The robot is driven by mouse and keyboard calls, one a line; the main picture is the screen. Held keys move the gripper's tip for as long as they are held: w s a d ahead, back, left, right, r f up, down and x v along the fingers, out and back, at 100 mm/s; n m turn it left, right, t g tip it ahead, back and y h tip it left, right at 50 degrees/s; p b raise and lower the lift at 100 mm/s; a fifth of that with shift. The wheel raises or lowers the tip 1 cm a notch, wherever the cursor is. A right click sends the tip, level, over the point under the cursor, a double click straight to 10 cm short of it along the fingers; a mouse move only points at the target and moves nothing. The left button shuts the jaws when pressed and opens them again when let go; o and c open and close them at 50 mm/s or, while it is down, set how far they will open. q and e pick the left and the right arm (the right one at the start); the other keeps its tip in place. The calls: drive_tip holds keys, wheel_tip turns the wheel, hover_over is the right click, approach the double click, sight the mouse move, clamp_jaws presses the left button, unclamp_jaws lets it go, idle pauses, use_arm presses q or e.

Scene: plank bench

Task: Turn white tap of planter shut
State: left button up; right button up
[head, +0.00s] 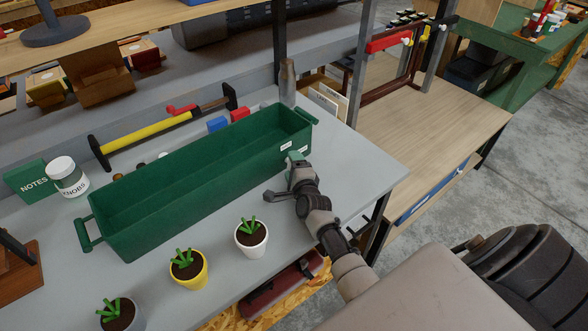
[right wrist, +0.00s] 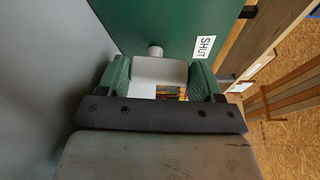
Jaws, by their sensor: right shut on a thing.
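The green planter (head: 200,190) is a long open trough on the grey bench; its green wall also fills the top of the right wrist view (right wrist: 165,20). My right gripper (head: 294,158) is at the right end of its front wall. In the right wrist view the gripper (right wrist: 160,80) is shut on the white tap (right wrist: 158,70), with a green-padded finger on either side. A short pale stem (right wrist: 155,51) joins the tap to the wall. A label reading SHUT (right wrist: 205,46) is right of the tap. In the head view the gripper hides the tap. My left gripper is not in view.
White (head: 251,238), yellow (head: 189,268) and grey (head: 120,315) plant pots stand along the bench's front edge. A yellow-handled hammer (head: 150,133), a KNOBS jar (head: 67,176) and a NOTES box (head: 30,180) are behind or left of the planter. The bench right of my gripper is clear.

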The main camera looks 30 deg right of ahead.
drive_tip(key=shift+a+n, duration=0.1)
drive_tip(key=shift+n, duration=0.4)
drive_tip(key=o, duration=0.9)
drive_tip(key=shift+o, duration=0.2)
drive_tip(key=shift+f, duration=0.1)
drive_tip(key=shift+s+a+f, duration=0.1)
drive_tip(key=shift+s+f, duration=0.05)
